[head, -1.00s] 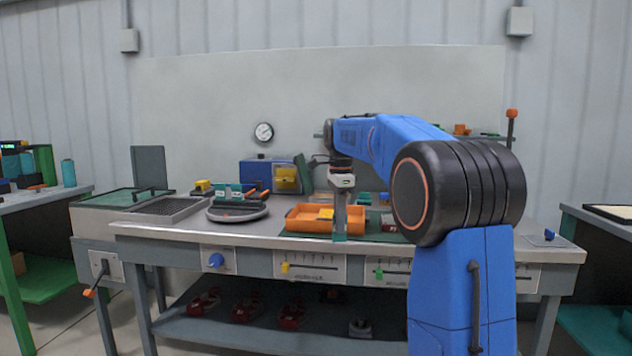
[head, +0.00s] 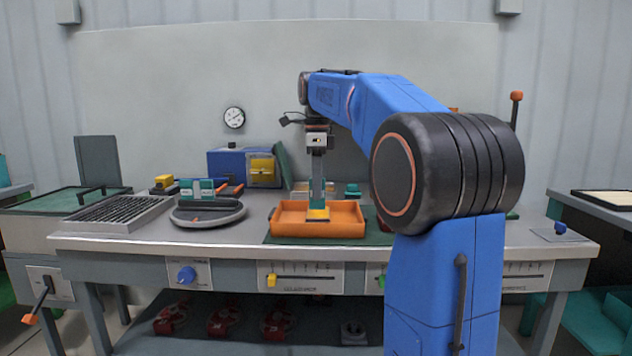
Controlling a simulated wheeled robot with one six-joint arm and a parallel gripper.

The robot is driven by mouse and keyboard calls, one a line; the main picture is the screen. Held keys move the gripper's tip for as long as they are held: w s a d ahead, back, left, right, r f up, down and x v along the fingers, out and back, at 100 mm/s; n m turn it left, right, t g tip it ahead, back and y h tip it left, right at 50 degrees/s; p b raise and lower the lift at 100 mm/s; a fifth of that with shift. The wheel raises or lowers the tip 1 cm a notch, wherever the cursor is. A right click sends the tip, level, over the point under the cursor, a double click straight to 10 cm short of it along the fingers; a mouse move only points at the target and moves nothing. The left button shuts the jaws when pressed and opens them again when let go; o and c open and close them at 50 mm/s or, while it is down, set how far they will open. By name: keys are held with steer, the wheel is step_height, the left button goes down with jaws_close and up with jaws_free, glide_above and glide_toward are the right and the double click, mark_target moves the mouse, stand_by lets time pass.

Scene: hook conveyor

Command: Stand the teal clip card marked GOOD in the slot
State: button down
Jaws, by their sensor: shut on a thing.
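My gripper (head: 318,190) points straight down over the orange tray (head: 290,229) in the head view. It is shut on a small teal piece (head: 317,204), mostly hidden by the fingers; I cannot read any marking on it. Below or behind it a yellow piece (head: 318,214) shows at the tray. Teal cards with pale labels (head: 197,188) stand upright at the back of a round grey dish (head: 210,219). A dark bar (head: 209,204) lies across the dish; I cannot tell whether it holds a slot.
A ribbed grey tray (head: 118,214) is left of the dish. A blue box with a yellow front (head: 261,171) stands behind. A small teal object (head: 352,190) is right of my gripper. The bench's front edge (head: 220,250) is clear.

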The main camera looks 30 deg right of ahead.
steer(key=shift+f, duration=1.75)
steer(key=shift+f, duration=1.5)
stand_by(1.3)
steer(key=c, duration=1.7)
jaws_free()
steer(key=shift+c, duration=0.2)
step_height(320, 180, up, 17)
steer(key=shift+r, duration=0.2)
